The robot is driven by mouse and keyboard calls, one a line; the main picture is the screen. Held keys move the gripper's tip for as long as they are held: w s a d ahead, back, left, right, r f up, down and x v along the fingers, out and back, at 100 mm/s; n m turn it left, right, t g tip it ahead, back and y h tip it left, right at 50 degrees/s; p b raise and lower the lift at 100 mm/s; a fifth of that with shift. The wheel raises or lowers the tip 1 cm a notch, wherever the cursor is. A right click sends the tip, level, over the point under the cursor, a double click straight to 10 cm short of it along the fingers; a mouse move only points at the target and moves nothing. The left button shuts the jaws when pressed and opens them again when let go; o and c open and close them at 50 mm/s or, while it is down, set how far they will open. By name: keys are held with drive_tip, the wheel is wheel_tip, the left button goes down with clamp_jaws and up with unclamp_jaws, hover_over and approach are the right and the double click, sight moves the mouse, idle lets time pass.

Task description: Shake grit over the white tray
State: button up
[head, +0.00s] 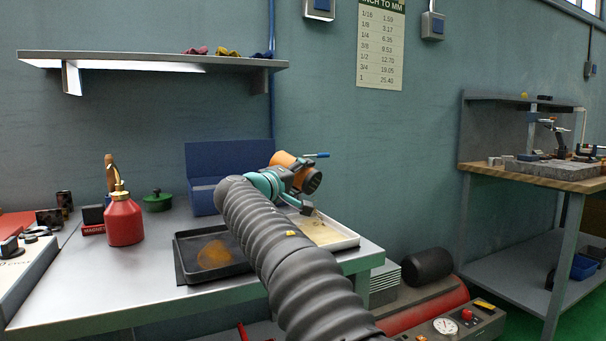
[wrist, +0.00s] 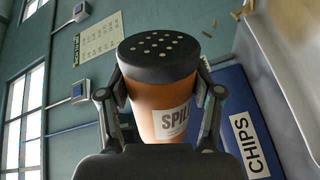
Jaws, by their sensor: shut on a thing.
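My gripper (head: 290,181) is shut on an orange shaker (head: 286,160). In the wrist view the shaker (wrist: 148,93) sits between both fingers (wrist: 160,85), with a black cap pierced by several holes and a partly hidden label starting "SPIL". In the head view the shaker is tipped over, its dark cap end toward the lower right, above the white tray (head: 349,243). The tray's floor looks beige, with specks on it; my arm hides its left part.
A black tray (head: 187,276) with an orange-brown patch lies left of my arm. A blue bin (head: 227,157), labelled CHIPS in the wrist view (wrist: 240,112), stands behind. A shelf (head: 130,60) hangs above.

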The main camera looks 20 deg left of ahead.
drive_tip(key=shift+w+a+r+p, duration=0.1)
drive_tip(key=shift+w+a+p, duration=0.45)
drive_tip(key=shift+p, duration=0.3)
drive_tip(key=shift+s+a, duration=0.1)
drive_tip(key=shift+a, duration=0.05)
idle(0.4)
drive_tip(key=s+a, duration=0.2)
drive_tip(key=s, duration=0.1)
drive_tip(key=shift+s+a, duration=0.15)
drive_tip(key=shift+a, duration=0.2)
idle(0.5)
drive_tip(key=shift+s+d, duration=0.1)
drive_tip(key=shift+d, duration=0.05)
idle(0.6)
drive_tip(key=shift+s+d+b, duration=1.35)
drive_tip(key=shift+d+b, duration=0.3)
drive_tip(key=shift+b, duration=1)
